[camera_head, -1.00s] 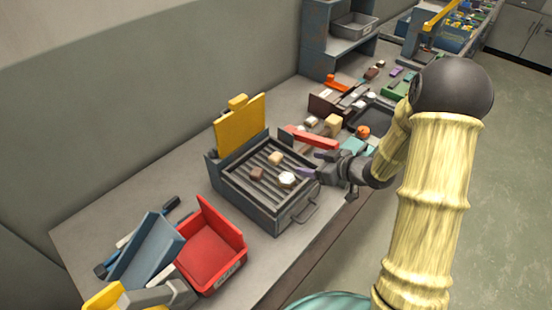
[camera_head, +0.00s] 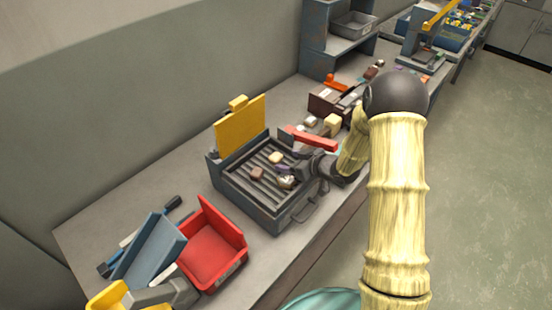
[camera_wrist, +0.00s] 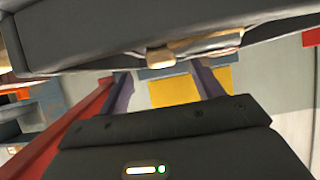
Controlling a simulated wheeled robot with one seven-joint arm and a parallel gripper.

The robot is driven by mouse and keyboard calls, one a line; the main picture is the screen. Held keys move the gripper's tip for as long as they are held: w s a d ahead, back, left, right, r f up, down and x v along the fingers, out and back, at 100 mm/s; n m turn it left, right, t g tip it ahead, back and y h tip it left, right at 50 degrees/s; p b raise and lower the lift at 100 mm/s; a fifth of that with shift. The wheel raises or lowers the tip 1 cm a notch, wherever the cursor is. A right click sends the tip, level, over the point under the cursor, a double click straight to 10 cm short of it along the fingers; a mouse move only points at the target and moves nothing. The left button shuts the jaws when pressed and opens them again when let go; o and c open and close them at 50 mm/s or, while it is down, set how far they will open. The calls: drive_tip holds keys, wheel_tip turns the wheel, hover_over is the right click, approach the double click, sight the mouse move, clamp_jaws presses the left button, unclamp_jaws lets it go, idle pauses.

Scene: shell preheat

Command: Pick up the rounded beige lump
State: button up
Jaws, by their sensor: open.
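A rounded beige lump (camera_head: 275,158) lies on the ribbed grill plate (camera_head: 240,182). A browner lump (camera_head: 257,174) lies to its left, and a paler lump (camera_head: 286,178) sits nearer the front, partly hidden by my gripper. My gripper (camera_head: 283,175) is open, low over the right part of the grill, its fingers beside the paler lump. I cannot tell whether they touch it. In the wrist view the purple fingers (camera_wrist: 163,90) stand apart. A small tan lump (camera_wrist: 160,58) shows there beyond a dark bar, and I cannot tell which lump it is.
The grill's raised yellow lid (camera_head: 241,124) stands behind the plate. A red bin (camera_head: 212,255) and a blue tray (camera_head: 147,252) stand to the left. A red-orange bar (camera_head: 312,138) and assorted blocks crowd the right side. Bare bench lies behind the bins.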

sight(280, 160)
drive_tip(key=p+x, duration=0.1)
drive_tip(key=x, duration=0.3)
drive_tip(key=shift+a+f, duration=0.25)
drive_tip(key=shift+c, duration=0.5)
drive_tip(key=c, duration=1)
